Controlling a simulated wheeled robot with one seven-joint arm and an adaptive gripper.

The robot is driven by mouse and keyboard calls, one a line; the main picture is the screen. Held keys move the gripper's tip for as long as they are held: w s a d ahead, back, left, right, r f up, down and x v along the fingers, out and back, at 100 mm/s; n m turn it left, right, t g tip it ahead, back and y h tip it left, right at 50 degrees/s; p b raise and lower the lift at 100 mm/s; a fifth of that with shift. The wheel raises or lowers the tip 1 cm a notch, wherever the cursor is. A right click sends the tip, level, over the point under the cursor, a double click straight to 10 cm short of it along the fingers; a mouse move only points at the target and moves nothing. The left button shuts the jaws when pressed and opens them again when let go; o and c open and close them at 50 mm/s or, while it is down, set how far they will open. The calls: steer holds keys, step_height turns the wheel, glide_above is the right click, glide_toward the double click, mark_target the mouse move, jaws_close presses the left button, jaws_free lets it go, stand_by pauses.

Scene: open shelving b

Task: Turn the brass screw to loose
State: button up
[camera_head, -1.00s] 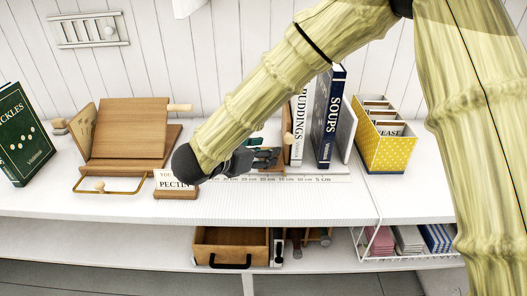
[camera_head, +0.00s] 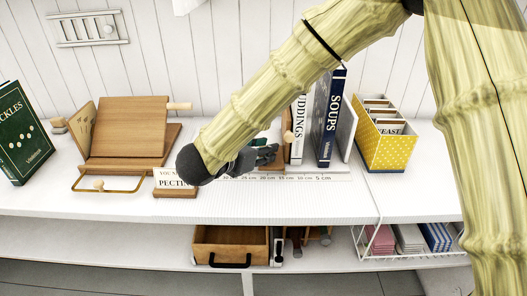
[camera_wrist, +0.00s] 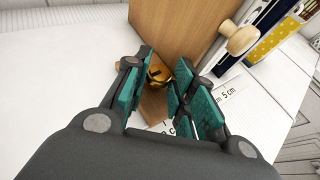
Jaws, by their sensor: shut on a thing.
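The brass screw (camera_wrist: 158,74) shows in the wrist view at the foot of an upright wooden bookend (camera_wrist: 178,28) with a pale round knob (camera_wrist: 240,39). A dark slot or mark shows on the screw. My gripper (camera_wrist: 167,68) has its teal-padded fingers on both sides of the screw and is shut on it. In the head view my gripper (camera_head: 268,154) is at the left side of the bookend (camera_head: 288,149), low over the shelf. The screw is hidden there by my gripper.
A ruler strip (camera_head: 300,178) lies along the shelf in front. Books (camera_head: 326,120) and a yellow card box (camera_head: 388,150) stand to the right. A small sign (camera_head: 175,184) and a wooden stand (camera_head: 130,128) are to the left. A drawer (camera_head: 230,246) sits below.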

steer(key=n+t+y+b, duration=0.1)
steer(key=n+y+b, duration=0.1)
steer(key=shift+s+d+f+n+t+y, duration=0.2)
steer(key=shift+d+n+t+y, duration=0.1)
steer(key=shift+t+y, duration=0.1)
steer(key=n+y+b, duration=0.1)
steer(key=n+t+y+b, duration=0.1)
steer(key=shift+s+d+r+n+y, duration=0.1)
steer(key=shift+d+n+y, duration=0.2)
steer(key=shift+n+y, duration=0.1)
steer(key=shift+d+r+n+y+b, duration=0.15)
steer(key=shift+n+y+b, duration=0.15)
steer(key=shift+n+y, duration=0.5)
steer(key=shift+d+f+n+y+b, duration=0.1)
steer(key=shift+n+y+b, duration=0.15)
steer(key=shift+n+y, duration=0.55)
steer(key=shift+d+r+n+y+b, duration=0.15)
steer(key=shift+n+y+b, duration=0.15)
steer(key=shift+n+y, duration=0.5)
steer(key=shift+f+y, duration=0.1)
steer(key=shift+y, duration=0.3)
steer(key=o, duration=1)
steer(key=shift+a+m+t+h, duration=0.15)
steer(key=shift+m+t+h, duration=0.2)
steer(key=shift+h, duration=0.25)
